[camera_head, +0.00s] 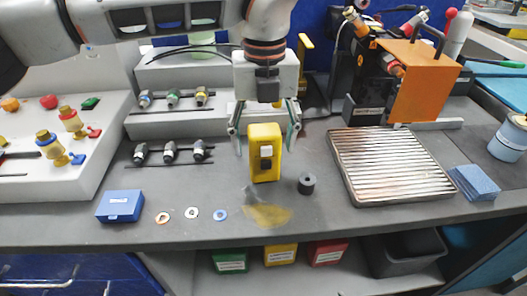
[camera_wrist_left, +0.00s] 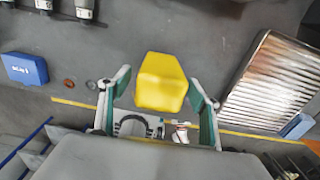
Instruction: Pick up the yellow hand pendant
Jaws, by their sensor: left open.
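The yellow hand pendant (camera_head: 264,152) stands upright on the grey workbench in the head view, with pale and dark buttons on its front. My left gripper (camera_head: 266,145) is above it, pointing down, with its two fingers apart on either side of the pendant's upper part. In the left wrist view the pendant (camera_wrist_left: 161,82) shows between and beyond the open fingertips (camera_wrist_left: 163,90). I cannot tell whether either finger touches it. My right gripper is in neither view.
A small black cylinder (camera_head: 307,183) stands just right of the pendant. A ribbed metal tray (camera_head: 390,165) lies further right, a blue box (camera_head: 120,206) and several washers to the left. A stepped rack with connectors (camera_head: 172,151) is behind. The bench's front edge (camera_head: 250,240) is close.

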